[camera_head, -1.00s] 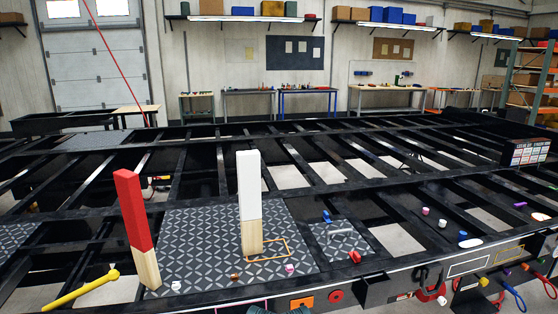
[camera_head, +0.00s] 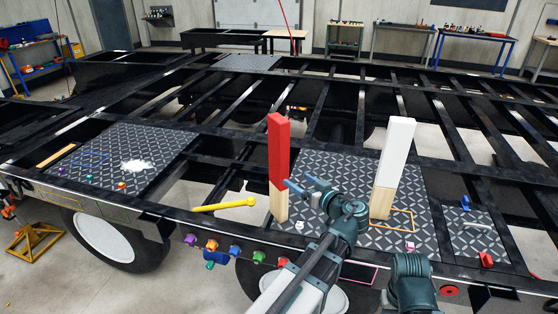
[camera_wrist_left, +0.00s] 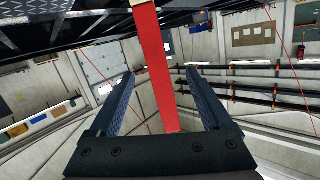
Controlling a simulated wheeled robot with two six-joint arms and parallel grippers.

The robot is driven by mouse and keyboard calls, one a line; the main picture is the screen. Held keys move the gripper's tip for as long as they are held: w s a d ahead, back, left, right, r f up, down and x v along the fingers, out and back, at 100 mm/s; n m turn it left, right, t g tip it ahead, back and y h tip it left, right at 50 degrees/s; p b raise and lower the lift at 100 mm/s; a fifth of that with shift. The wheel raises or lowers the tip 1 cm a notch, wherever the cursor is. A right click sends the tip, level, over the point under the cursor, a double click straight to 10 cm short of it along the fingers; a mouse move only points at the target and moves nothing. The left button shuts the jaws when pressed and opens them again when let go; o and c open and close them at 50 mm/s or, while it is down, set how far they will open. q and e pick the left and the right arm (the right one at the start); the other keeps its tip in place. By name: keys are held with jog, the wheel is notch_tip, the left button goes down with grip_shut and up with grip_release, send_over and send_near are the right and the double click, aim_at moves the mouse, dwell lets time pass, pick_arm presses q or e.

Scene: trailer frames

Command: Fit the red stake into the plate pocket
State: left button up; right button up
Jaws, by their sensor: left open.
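The red stake (camera_head: 279,150), red above and bare wood below, stands upright at the left edge of the dark patterned plate (camera_head: 330,170). My left gripper (camera_head: 303,188) is open beside the stake, near the join of red and wood. In the left wrist view the red stake (camera_wrist_left: 157,60) passes between the two spread fingers, with gaps on both sides. A white-topped stake (camera_head: 395,150) stands upright on the plate, beside an orange rectangular outline (camera_head: 412,222). I cannot make out an empty pocket. My right gripper is not in view.
A yellow rod (camera_head: 225,205) lies left of the red stake. Another patterned plate (camera_head: 110,150) with a white patch lies further left. A small plate with a handle (camera_head: 478,227) is at the right. Open gaps lie between the black trailer beams.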

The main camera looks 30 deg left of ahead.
pick_arm(q)
jog(key=n+t+y, duration=0.1)
jog(key=y, duration=0.1)
send_near(287, 151)
jog(key=x, duration=1.1)
jog(key=shift+w, duration=0.1)
jog(key=shift+w+a, duration=0.1)
jog(key=shift+a, duration=0.25)
jog(key=shift+a, duration=0.1)
jog(key=x, duration=0.5)
jog(key=shift+a+f, duration=0.1)
jog(key=shift+f, duration=0.1)
jog(key=shift+c, duration=0.3)
grip_shut()
